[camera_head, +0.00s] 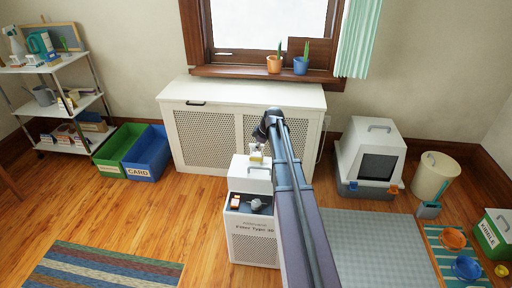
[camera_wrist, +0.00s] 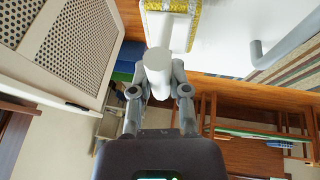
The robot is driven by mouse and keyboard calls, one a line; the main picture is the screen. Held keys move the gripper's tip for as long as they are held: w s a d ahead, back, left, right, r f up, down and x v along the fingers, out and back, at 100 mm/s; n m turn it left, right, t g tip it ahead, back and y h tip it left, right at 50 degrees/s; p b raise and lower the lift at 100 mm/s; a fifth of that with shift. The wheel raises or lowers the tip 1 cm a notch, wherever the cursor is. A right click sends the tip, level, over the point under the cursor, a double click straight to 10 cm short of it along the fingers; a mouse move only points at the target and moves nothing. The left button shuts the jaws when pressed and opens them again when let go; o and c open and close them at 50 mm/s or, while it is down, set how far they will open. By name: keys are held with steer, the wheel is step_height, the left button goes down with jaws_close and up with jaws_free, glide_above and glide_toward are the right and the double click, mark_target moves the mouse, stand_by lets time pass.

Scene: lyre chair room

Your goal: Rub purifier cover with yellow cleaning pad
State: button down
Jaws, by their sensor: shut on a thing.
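The purifier (camera_head: 252,244) is a white box with a perforated front, a dark control panel and a "Filter Type" label. Its white cover (camera_head: 240,175) is on top, and the cover also fills the upper right of the wrist view (camera_wrist: 230,50), with a grey bar handle. My gripper (camera_head: 262,142) is above the cover's far part. In the wrist view my gripper (camera_wrist: 159,92) is shut on the white round handle of the yellow cleaning pad (camera_wrist: 195,30). The pad (camera_head: 256,157) is at the cover; whether it touches is unclear.
A white radiator cabinet (camera_head: 185,112) with perforated panels stands close behind the purifier. Green and blue bins (camera_head: 150,150) and a shelf (camera_head: 70,108) are at left. A litter box (camera_head: 370,150), a beige bin (camera_head: 432,178) and a grey mat (camera_head: 385,245) are at right. Wooden floor lies open at left.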

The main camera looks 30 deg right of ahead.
steer(key=shift+s+d+f, duration=0.15)
steer(key=shift+s+d, duration=0.55)
steer(key=shift+d, duration=0.25)
steer(key=shift+s, duration=0.1)
steer(key=shift+s+a, duration=0.95)
steer(key=shift+s, duration=0.3)
steer(key=shift+s, duration=0.1)
steer(key=shift+s+a, duration=0.45)
steer(key=shift+s, duration=0.2)
steer(key=shift+s+a, duration=0.45)
steer(key=shift+s, duration=0.2)
